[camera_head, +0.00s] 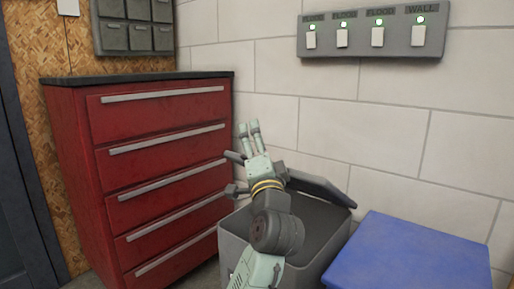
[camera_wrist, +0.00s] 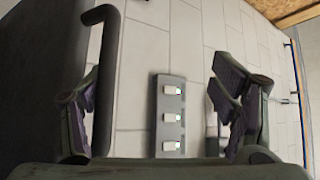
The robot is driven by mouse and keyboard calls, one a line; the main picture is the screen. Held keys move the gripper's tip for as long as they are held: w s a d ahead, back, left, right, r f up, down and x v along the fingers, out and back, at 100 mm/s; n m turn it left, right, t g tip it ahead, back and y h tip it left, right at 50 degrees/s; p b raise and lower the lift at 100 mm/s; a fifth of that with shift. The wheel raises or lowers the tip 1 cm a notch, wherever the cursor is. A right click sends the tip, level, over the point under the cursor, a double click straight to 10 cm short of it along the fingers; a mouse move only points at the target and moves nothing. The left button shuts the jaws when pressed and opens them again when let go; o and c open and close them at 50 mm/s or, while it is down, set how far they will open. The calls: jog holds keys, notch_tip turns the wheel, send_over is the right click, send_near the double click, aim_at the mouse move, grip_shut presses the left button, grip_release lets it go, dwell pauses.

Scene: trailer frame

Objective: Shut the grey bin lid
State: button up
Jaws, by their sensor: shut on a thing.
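The grey bin (camera_head: 236,236) stands on the floor between the red drawer cabinet and a blue box, partly hidden by my arm. Its grey lid (camera_head: 322,188) is raised and tilted at the back, near the wall, so the bin's opening shows. My gripper (camera_head: 250,131) is above the bin, in front of the wall; my arm covers part of the lid.
The red drawer cabinet (camera_head: 165,150) stands close on the left. The blue box (camera_head: 410,258) is close on the right. A switch panel (camera_head: 375,33) with several green lights is on the block wall and also shows in the wrist view (camera_wrist: 168,115).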

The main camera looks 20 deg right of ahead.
jog(key=shift+s+a+r, duration=0.2)
jog(key=shift+s+a, duration=0.3)
jog(key=shift+s, duration=0.2)
jog(key=shift+c, duration=0.8)
jog(key=shift+f+b+v, duration=0.15)
jog(key=shift+b+v, duration=0.25)
jog(key=shift+v, duration=0.5)
jog(key=shift+f+b+v, duration=0.15)
jog(key=shift+b+v, duration=0.2)
jog(key=shift+v, duration=0.55)
jog(key=c, duration=0.3)
jog(key=shift+s+r, duration=0.1)
jog(key=shift+s, duration=0.2)
jog(key=c, duration=0.4)
jog(key=shift+s+f+b, duration=0.55)
jog(key=shift+s+f, duration=0.55)
jog(key=shift+s, duration=0.3)
jog(key=shift+s+f+b, duration=0.5)
jog(key=shift+s+f, duration=0.55)
jog(key=shift+s, duration=0.35)
